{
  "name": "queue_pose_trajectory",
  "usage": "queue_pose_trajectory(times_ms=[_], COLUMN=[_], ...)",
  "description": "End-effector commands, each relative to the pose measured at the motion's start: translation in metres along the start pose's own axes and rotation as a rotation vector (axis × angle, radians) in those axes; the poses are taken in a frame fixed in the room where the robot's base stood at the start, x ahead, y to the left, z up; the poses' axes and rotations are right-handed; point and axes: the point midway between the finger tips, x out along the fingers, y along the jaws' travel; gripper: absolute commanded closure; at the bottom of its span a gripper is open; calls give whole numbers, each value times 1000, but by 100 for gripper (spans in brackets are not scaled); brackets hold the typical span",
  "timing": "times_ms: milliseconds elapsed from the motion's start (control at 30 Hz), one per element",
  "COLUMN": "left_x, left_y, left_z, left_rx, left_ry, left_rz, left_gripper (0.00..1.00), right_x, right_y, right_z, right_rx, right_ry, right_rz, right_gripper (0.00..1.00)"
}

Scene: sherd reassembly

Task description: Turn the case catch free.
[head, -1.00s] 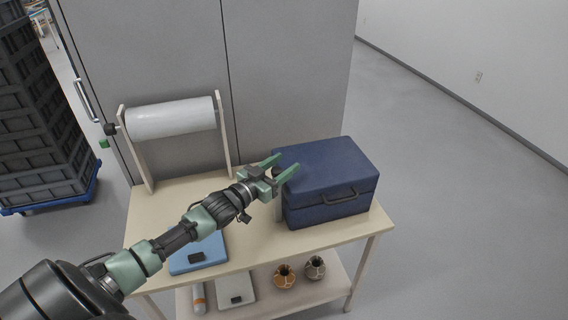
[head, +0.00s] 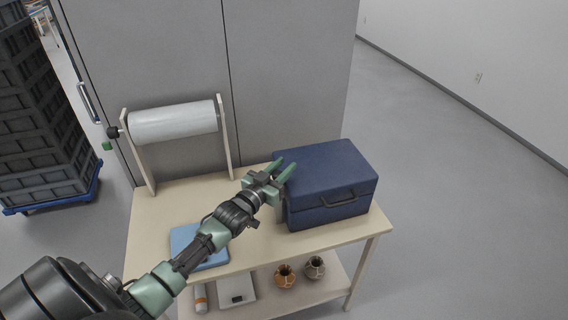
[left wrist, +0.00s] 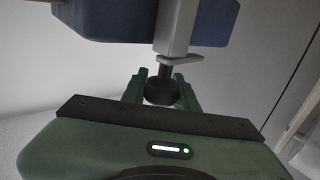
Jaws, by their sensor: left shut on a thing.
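The dark blue case (head: 330,187) stands closed on the right part of the wooden table (head: 152,235). My left gripper (head: 285,168) is at the case's left side. In the left wrist view, my left gripper (left wrist: 160,88) is shut on a dark round knob of the case catch (left wrist: 161,92), with one green finger on each side. The knob's stem runs to a small grey lever plate (left wrist: 182,59) on a grey bar beside the blue case (left wrist: 110,18). In the head view the gripper hides the catch. My right gripper is not in view.
A white paper roll (head: 172,122) hangs on a stand at the table's back left. A blue pad (head: 187,238) lies partly under my left arm. The lower shelf holds a white scale (head: 236,289) and two small pots (head: 286,276). Stacked dark crates (head: 40,130) stand far left.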

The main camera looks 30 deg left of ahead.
Motion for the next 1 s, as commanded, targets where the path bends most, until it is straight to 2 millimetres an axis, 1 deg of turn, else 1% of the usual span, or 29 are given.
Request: queue_pose_trajectory(times_ms=[33, 200, 600, 633, 700, 1000], left_x=[1, 0, 0, 0, 0, -1], left_y=[0, -3, -4, -4, -4, -4], left_z=[-6, -4, -2, -2, -2, 0], left_rx=[-10, -5, 2, 2, 2, 1], left_ry=[7, 4, 2, 2, 1, -2], left_rz=[-28, -95, -113, -113, -113, -112], left_gripper=[100, 100, 100, 66, 49, 49], right_x=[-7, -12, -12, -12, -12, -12], right_y=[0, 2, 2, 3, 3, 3], right_z=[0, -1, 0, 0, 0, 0], right_rx=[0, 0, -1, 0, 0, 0], right_ry=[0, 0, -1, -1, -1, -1], right_rz=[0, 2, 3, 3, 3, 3], right_gripper=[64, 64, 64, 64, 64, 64])
